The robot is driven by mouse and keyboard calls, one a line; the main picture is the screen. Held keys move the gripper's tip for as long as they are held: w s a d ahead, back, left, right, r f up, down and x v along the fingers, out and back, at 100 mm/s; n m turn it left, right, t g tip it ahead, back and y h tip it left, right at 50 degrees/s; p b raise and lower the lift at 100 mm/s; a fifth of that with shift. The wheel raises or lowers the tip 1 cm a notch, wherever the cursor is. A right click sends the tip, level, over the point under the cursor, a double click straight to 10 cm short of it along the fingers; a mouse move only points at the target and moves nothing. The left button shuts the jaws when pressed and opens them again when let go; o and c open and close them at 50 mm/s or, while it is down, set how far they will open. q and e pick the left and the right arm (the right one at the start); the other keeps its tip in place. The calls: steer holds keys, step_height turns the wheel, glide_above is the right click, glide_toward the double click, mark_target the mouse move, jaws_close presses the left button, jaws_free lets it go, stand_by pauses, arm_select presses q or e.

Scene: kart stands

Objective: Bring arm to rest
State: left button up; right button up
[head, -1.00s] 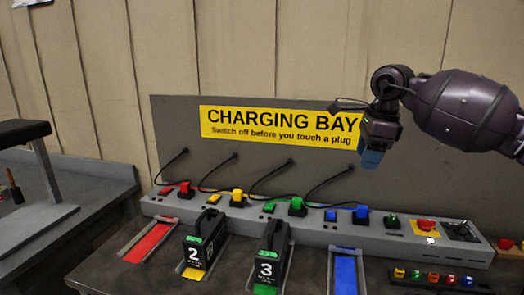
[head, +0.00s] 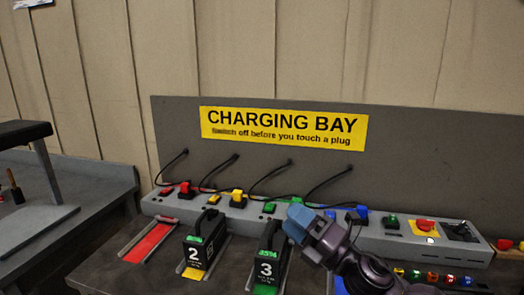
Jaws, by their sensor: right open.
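My right gripper (head: 298,222) is in front of the power strip, with its arm coming in from the lower right. Its bluish fingertips point up and left, and I see nothing held in them. They appear just right of the black battery marked 3 (head: 268,264) in the picture; I cannot tell the gap in depth. The gripper and arm hide part of the strip, most of the green plug (head: 294,201) and most of the blue bay (head: 340,286). My left gripper is not in view.
A grey power strip (head: 388,244) with coloured plugs and switches runs along the charging bay board (head: 440,150). Battery 2 (head: 199,250) stands in the yellow bay. The red bay (head: 148,243) is empty. A row of coloured knobs (head: 433,277) is at lower right.

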steer(key=s+d+f+m+h, duration=0.5)
steer(key=d+f+m+h, duration=0.4)
steer(key=m, duration=0.4)
steer(key=s+d+f+m+h, duration=0.5)
steer(key=d+f+m+h, duration=0.3)
steer(key=m+h, duration=0.3)
steer(key=s+d+f+m+g+y, duration=0.15)
steer(key=s+f+m+g, duration=0.3)
steer(key=s, duration=0.65)
steer(key=s+d+f+m+g, duration=0.2)
steer(key=s+f+m+g, duration=0.3)
steer(key=s, duration=0.6)
arm_select(q)
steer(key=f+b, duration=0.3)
steer(key=b, duration=0.1)
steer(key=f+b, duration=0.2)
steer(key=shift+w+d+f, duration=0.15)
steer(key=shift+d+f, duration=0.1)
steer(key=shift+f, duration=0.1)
arm_select(e)
steer(key=w+f+n+t, duration=0.1)
steer(key=w+f+t, duration=0.2)
steer(key=f, duration=0.5)
steer(key=w+f+n+t, duration=0.1)
steer(key=w+f+t, duration=0.3)
steer(key=f, duration=0.4)
steer(key=shift+f+y, duration=0.2)
steer(key=shift+y, duration=0.25)
